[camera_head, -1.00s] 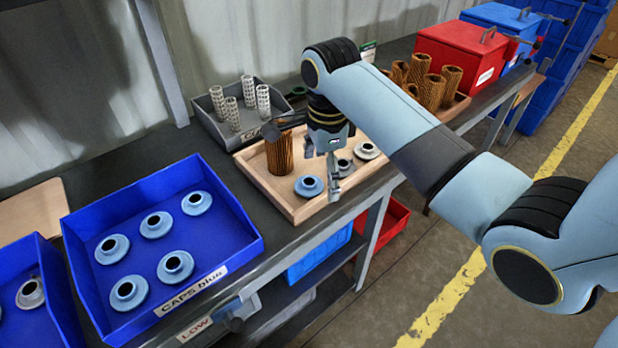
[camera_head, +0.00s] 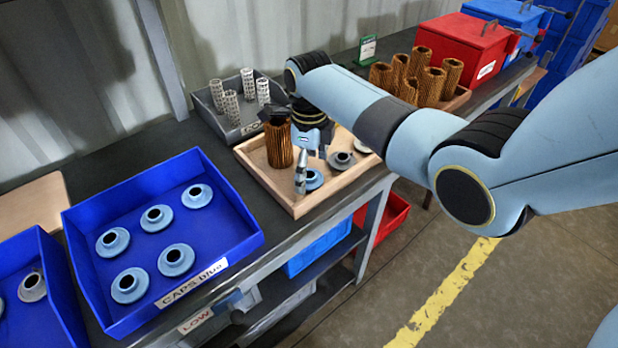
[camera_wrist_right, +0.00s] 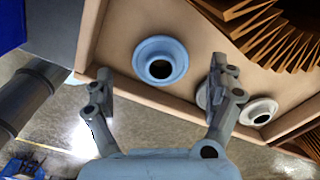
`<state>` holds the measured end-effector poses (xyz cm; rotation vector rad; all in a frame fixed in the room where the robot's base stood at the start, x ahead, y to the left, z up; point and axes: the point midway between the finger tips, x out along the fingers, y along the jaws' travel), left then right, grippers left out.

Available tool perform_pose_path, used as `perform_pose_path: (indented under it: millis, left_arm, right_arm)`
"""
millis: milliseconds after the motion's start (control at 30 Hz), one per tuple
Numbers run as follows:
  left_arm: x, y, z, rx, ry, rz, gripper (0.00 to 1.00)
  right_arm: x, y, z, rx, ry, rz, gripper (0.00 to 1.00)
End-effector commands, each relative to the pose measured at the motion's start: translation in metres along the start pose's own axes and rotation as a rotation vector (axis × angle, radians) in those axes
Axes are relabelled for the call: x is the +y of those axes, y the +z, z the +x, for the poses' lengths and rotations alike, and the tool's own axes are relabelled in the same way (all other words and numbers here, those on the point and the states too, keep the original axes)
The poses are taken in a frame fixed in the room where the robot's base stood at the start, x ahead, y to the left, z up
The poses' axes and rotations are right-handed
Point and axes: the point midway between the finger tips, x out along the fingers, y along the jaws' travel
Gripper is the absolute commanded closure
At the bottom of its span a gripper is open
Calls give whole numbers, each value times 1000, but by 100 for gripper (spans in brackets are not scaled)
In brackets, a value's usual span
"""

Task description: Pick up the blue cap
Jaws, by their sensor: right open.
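The blue cap (camera_head: 314,181) lies in the light wooden tray (camera_head: 300,209), near its front left, partly hidden behind my right gripper (camera_head: 308,176). In the right wrist view the whole blue cap (camera_wrist_right: 141,62) shows, a flanged ring with a dark centre hole. My right gripper (camera_wrist_right: 163,82) is open and empty, and in that picture the cap appears between and just beyond its fingertips. I cannot tell the exact height above the cap. My left gripper is not in view.
A grey cap (camera_head: 340,161) and a paler cap (camera_head: 361,146) lie to the right in the tray. A brown pleated cartridge (camera_head: 279,147) stands at its left. A blue bin (camera_head: 243,240) of blue caps is at left. A grey bin (camera_head: 219,123) stands behind.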

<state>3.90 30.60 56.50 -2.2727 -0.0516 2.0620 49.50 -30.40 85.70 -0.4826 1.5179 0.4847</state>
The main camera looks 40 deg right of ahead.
Motion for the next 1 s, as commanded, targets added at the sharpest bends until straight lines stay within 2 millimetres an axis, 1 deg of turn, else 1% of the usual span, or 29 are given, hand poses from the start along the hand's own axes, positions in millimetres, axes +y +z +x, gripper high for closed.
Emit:
perform_pose_path:
  millis: [33,100,367,733,767,1000]
  left_arm:
    - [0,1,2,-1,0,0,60]
    - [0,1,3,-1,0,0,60]
    - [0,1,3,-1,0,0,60]
    - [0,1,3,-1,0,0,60]
    - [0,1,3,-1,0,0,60]
    - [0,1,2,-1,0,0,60]
  right_arm:
    - [0,0,7,0,0,0,10]
    - [0,0,13,0,0,0,10]
    - [0,1,15,-2,-2,-1,10]
    - [0,0,14,-1,-2,-1,58]
    - [0,0,14,-1,-2,-1,60]
    - [-1,0,13,-1,-2,-1,60]
